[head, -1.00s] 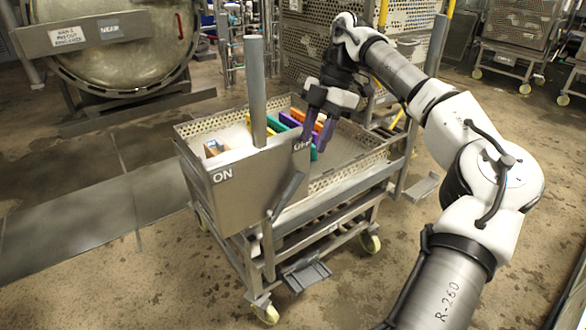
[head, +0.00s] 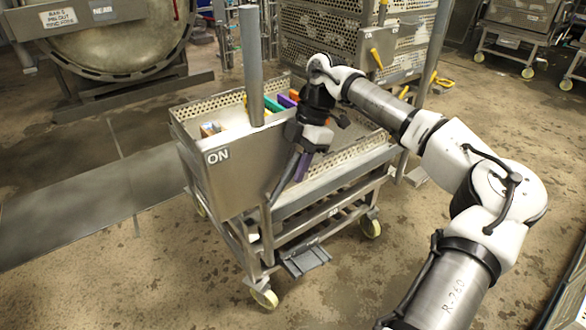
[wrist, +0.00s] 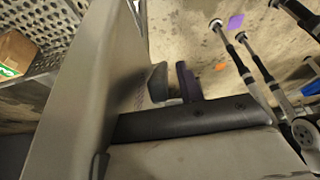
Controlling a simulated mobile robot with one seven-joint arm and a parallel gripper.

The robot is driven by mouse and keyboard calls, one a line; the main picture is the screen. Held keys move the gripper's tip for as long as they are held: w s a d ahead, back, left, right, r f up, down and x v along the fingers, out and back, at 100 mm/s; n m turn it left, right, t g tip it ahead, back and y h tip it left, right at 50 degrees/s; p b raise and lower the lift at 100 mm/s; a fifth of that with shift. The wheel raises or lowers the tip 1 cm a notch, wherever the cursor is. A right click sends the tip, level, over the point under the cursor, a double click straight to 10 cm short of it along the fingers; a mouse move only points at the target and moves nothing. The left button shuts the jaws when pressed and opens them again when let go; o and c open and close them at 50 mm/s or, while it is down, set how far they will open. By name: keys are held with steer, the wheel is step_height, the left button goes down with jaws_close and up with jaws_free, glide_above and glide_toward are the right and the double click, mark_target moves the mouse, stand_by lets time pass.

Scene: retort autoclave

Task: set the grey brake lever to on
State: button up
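The grey brake lever (head: 284,180) is on the front panel (head: 240,178) of the basket cart. It slants up and right from its pivot, toward the panel's right side. The white ON label (head: 218,156) is at the panel's upper left; the OFF label is hidden behind my wrist. My gripper (head: 302,167) points down at the panel's right edge, with a purple finger just right of the lever's upper end. The purple finger (wrist: 188,82) also shows in the wrist view, beside a grey piece I cannot identify surely. Finger spacing and contact with the lever are unclear.
A grey upright post (head: 252,65) rises behind the panel. The perforated basket (head: 190,118) holds coloured items and a small box (head: 210,129). A grey foot pedal (head: 306,262) sits low on the cart. Floor is free left and in front.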

steer(key=shift+a+f, duration=0.15)
steer(key=shift+f, duration=0.25)
steer(key=shift+c, duration=0.3)
jaws_close()
steer(key=shift+s+a+r+t+h, duration=0.65)
steer(key=shift+a+t+h, duration=0.15)
steer(key=shift+h, duration=0.4)
steer(key=shift+o, duration=0.3)
jaws_free()
